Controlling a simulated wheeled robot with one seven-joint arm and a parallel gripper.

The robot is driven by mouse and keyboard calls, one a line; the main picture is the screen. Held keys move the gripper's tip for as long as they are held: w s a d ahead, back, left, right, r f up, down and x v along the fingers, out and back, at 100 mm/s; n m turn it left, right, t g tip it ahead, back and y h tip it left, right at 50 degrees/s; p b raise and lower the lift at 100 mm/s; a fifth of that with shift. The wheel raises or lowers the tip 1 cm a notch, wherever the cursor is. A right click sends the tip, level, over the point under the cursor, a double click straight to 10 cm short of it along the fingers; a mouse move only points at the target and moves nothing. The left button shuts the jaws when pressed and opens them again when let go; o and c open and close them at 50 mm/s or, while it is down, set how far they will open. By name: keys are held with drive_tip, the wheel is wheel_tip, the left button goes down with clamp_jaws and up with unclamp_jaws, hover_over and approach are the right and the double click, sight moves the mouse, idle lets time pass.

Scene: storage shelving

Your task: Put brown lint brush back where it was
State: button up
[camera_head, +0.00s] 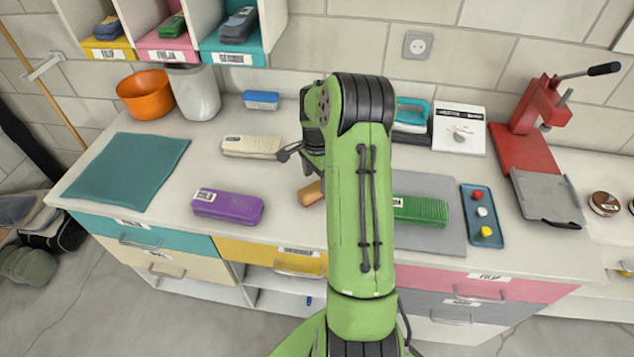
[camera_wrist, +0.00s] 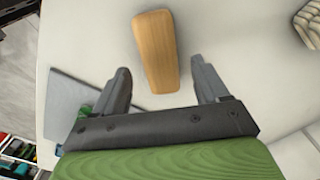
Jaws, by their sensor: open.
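The brown lint brush (camera_head: 311,194) lies on the white counter, partly hidden behind my arm in the head view. In the wrist view the brush (camera_wrist: 157,48) shows as a plain, elongated tan block. My gripper (camera_wrist: 158,72) is open and empty, with its fingers apart and the near end of the brush between them in the picture. The exact height of the fingers above the brush cannot be told. In the head view my gripper (camera_head: 286,154) is mostly hidden by my arm.
A purple brush (camera_head: 228,206), a cream brush (camera_head: 251,146) and a green brush (camera_head: 420,211) lie nearby on the counter. A blue tray (camera_head: 482,216) and a red press (camera_head: 533,127) stand right. Labelled cubbies (camera_head: 233,58) holding brushes hang upper left. A teal mat (camera_head: 125,170) is bare.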

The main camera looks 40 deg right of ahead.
sight(317, 186)
drive_tip(key=s+a+r+n+h, duration=0.15)
drive_tip(key=a+r, duration=0.25)
drive_tip(key=r, duration=0.4)
drive_tip(key=w+a+r+n+y, duration=0.1)
drive_tip(key=a+r+n, duration=0.2)
drive_tip(key=r, duration=0.6)
drive_tip(key=s+a+r+n+t, duration=0.2)
drive_tip(key=s+a+r+n, duration=0.25)
drive_tip(key=s+a, duration=0.2)
drive_tip(key=s+a+r+n+t, duration=0.25)
drive_tip(key=s+a+n, duration=0.25)
drive_tip(key=a, duration=0.3)
drive_tip(key=s+a+f+n+t, duration=0.1)
drive_tip(key=s+a+n, duration=0.3)
drive_tip(key=s, duration=0.4)
drive_tip(key=shift+a+f+n+p, duration=0.35)
drive_tip(key=shift+n+p, duration=0.1)
drive_tip(key=shift+n, duration=0.25)
drive_tip(key=shift+s, duration=0.1)
